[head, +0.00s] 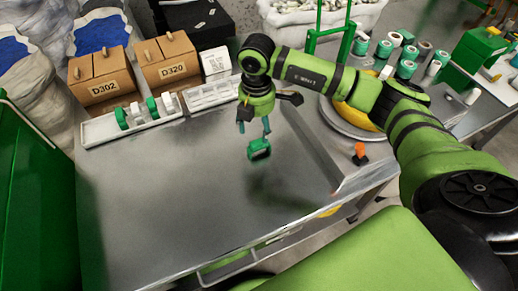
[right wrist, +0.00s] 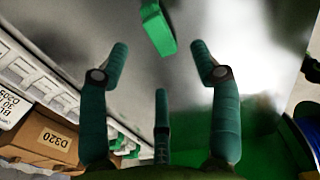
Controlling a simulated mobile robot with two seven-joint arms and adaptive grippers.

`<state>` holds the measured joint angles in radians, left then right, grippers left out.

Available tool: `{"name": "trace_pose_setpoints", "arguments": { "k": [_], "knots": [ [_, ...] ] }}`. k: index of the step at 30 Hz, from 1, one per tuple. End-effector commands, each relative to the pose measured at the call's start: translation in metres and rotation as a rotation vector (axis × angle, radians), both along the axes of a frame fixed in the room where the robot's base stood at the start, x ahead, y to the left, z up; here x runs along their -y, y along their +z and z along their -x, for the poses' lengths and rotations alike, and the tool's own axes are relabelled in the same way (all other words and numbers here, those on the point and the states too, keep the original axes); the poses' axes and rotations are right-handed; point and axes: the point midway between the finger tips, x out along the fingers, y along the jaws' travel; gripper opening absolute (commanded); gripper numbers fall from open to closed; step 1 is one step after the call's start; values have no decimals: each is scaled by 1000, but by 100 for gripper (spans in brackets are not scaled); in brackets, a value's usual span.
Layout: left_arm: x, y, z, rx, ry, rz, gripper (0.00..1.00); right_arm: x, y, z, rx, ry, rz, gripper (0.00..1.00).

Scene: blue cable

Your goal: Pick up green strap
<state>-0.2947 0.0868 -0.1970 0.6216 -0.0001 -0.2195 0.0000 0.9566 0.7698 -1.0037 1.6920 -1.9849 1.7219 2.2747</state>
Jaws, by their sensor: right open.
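A green strap (head: 259,149), a small rolled loop with a dark middle, is at the centre of the grey metal table in the head view. In the right wrist view the green strap (right wrist: 158,28) is at the top centre, beyond the fingertips. My right gripper (head: 254,128) points down just above the strap in the head view. Its teal fingers (right wrist: 158,50) are spread apart and empty in the right wrist view, with no finger touching the strap there. My left gripper is not in view.
White trays (head: 130,122) with green and white rolls line the table's back edge, before cardboard boxes D302 (head: 102,85) and D320 (head: 167,66). A round plate (head: 350,122) and an orange-topped item (head: 360,152) are at the right. The table's left and front (head: 150,200) are clear.

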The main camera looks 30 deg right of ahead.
Motion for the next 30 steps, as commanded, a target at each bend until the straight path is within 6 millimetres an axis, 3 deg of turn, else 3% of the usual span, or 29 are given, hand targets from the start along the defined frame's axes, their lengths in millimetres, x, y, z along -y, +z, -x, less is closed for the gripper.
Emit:
{"name": "trace_pose_setpoints", "arguments": {
  "k": [11,19,28,29,30],
  "knots": [
    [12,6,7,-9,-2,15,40,3,-28,-1,-2,-91,0,63],
    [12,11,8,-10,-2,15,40,3,-67,-5,-2,-90,1,63],
    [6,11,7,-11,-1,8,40,3,-73,-5,1,-87,1,63],
    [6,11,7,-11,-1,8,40,3,-73,-5,1,-87,0,59],
    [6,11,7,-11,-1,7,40,3,-73,-5,1,-87,0,45]
  ]
}}
